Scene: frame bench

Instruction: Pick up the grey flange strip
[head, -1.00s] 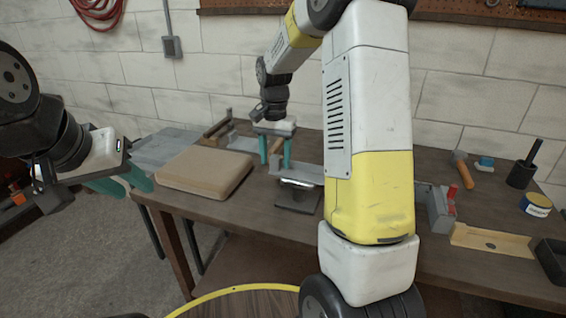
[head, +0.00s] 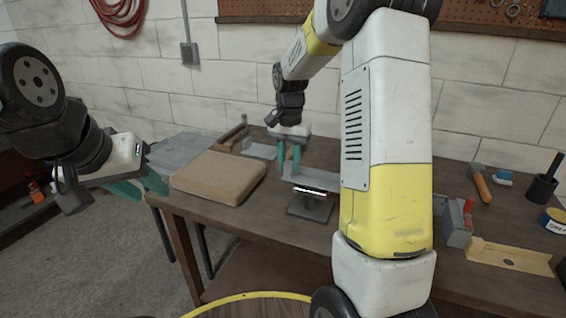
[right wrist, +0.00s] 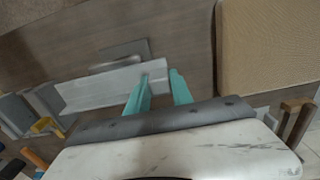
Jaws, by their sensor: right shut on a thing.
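The grey flange strip (head: 322,180) is over the middle of the bench, above a dark stand, partly behind my right arm. In the right wrist view the strip (right wrist: 105,88) runs leftward from between the teal fingers. My right gripper (head: 289,165) points down and is shut on the strip's left end; it also shows in the right wrist view (right wrist: 160,80). I cannot tell whether the strip touches the stand. My left gripper (head: 142,186) is off the bench's left end, its teal fingers apart and empty.
A tan padded block (head: 218,176) lies left of the strip. The dark stand (head: 311,207) is below it. To the right are a grey fixture with a red part (head: 460,220), a wooden piece (head: 508,256), a hammer (head: 481,184) and a dark cup (head: 542,188). The bench's front edge is near.

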